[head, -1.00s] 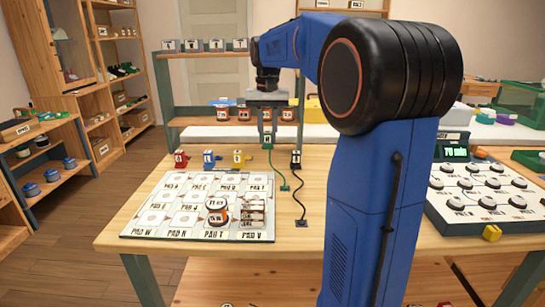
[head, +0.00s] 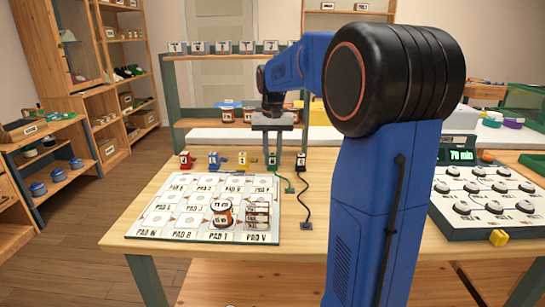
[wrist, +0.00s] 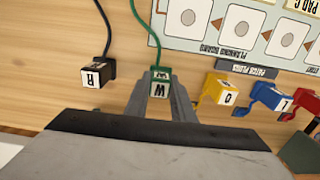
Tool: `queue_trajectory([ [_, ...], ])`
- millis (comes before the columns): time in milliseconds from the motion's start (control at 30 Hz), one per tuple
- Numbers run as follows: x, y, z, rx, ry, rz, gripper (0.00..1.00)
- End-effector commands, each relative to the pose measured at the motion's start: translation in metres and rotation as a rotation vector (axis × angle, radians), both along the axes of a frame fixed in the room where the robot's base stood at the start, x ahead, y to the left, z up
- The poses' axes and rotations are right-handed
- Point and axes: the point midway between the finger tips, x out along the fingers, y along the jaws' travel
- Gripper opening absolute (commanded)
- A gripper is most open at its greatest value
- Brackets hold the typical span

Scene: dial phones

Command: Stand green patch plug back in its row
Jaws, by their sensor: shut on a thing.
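The green patch plug (head: 272,161), marked W on top, is upright between my gripper's fingers; it also shows in the wrist view (wrist: 160,84). My gripper (head: 272,146) points down and is shut on it. The plug is level with the row, between the yellow plug (head: 242,161) and the black plug (head: 300,161). I cannot tell whether its base touches the table. The blue plug (head: 213,160) and red plug (head: 186,160) stand farther left. A green cord (wrist: 150,28) runs from the plug.
The black cord (head: 306,205) ends right of the board. A button console (head: 480,205) stands at the right. A shelf rack (head: 190,124) stands behind.

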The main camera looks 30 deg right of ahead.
Motion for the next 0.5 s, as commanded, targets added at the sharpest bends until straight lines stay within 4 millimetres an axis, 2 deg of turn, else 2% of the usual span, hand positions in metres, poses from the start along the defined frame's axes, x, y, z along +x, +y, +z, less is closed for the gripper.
queue_trajectory([
  [33, -0.0001, 0.0001, -0.0011, 0.001, 0.001, 0.000, 0.25],
  [100, 0.0000, 0.0000, -0.0007, 0.000, 0.000, 0.000, 0.41],
  [500, 0.0005, -0.0002, 0.0047, 0.000, -0.002, 0.000, 0.41],
])
